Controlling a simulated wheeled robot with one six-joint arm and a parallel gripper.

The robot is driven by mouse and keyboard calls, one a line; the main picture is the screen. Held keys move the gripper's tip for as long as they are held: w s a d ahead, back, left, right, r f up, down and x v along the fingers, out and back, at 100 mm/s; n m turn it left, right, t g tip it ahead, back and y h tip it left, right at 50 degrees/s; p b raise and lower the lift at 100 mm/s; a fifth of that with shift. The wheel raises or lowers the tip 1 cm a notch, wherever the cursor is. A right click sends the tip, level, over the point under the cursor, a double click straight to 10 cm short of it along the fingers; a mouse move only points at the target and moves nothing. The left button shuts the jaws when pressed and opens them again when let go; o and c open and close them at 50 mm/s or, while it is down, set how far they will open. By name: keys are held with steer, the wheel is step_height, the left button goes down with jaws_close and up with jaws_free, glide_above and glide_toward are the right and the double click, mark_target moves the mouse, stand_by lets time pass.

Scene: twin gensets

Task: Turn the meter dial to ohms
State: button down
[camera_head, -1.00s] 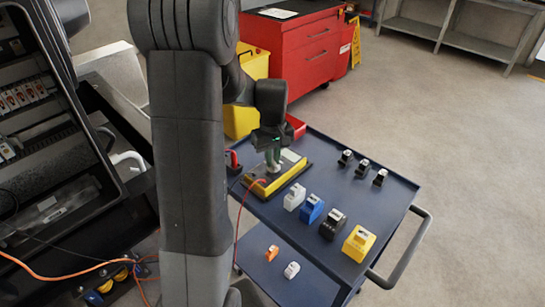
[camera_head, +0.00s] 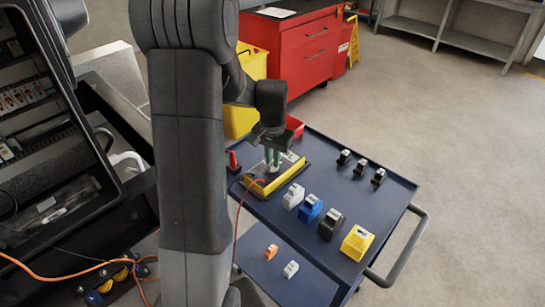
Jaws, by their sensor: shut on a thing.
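The meter (camera_head: 275,180) has a yellow body and lies on the blue cart top (camera_head: 340,195), near its far left part. A red lead runs from its near end. My gripper (camera_head: 272,160) points down over the meter, its fingers with green parts on the meter's face. It is shut on the meter dial, which is mostly hidden between the fingers. I cannot read which setting the dial points to.
White, blue, black and yellow blocks (camera_head: 357,243) stand in a row right of the meter. Several small black-and-white pieces (camera_head: 361,168) stand farther back. A red upright piece (camera_head: 233,161) stands left of the meter. An orange cable (camera_head: 60,276) lies lower left.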

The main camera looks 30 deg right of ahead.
steer(key=shift+m, duration=1.6)
steer(key=c, duration=1.4)
jaws_free()
steer(key=shift+c, duration=0.2)
step_height(320, 180, up, 14)
steer(key=shift+f, duration=0.1)
step_height(320, 180, down, 14)
steer(key=shift+r, duration=0.1)
